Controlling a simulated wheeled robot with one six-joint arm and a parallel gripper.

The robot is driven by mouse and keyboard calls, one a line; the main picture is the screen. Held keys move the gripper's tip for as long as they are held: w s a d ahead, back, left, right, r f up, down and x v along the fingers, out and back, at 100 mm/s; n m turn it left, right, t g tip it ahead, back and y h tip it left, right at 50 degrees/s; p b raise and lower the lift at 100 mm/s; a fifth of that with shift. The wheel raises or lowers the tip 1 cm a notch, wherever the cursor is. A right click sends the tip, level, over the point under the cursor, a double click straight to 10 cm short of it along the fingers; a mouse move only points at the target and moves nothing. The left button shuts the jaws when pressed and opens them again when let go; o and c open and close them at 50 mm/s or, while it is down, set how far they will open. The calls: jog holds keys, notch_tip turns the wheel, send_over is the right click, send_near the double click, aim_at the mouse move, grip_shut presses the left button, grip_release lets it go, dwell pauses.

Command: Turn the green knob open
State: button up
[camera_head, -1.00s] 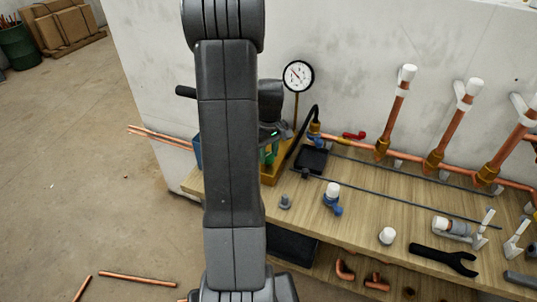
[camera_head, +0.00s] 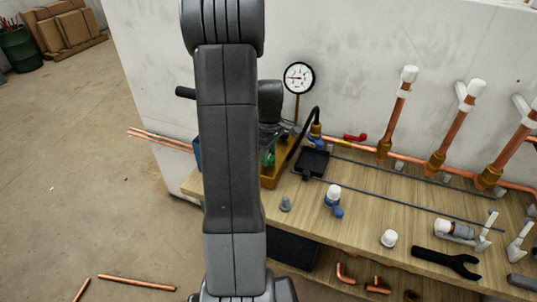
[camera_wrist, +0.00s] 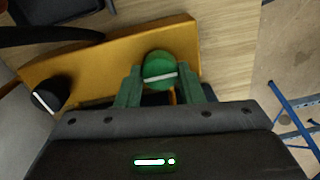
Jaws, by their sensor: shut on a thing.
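The green knob (camera_wrist: 159,71) sits on a yellow box (camera_wrist: 105,60) in the wrist view. It is round with a white line across it that tilts slightly. My gripper (camera_wrist: 160,84) has its green fingers on either side of the knob and is shut on it. In the head view my arm hides most of the gripper and the knob, and part of the yellow box (camera_head: 283,173) shows beside it.
A black knob (camera_wrist: 50,95) stands on the same box. A round gauge (camera_head: 299,77) rises behind it, and a black hose (camera_head: 304,133) runs beside it. On the wooden bench are a dark tray (camera_head: 312,162), a white-capped blue valve (camera_head: 334,198), a wrench (camera_head: 446,261) and copper pipes (camera_head: 450,137).

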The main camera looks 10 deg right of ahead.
jog(key=o, duration=1)
notch_tip(320, 180, up, 14)
jog(key=shift+w+d, duration=0.15)
jog(key=shift+f, duration=0.15)
notch_tip(320, 180, down, 14)
jog(key=shift+r, duration=0.1)
jog(key=shift+r, duration=0.1)
dwell(0.5)
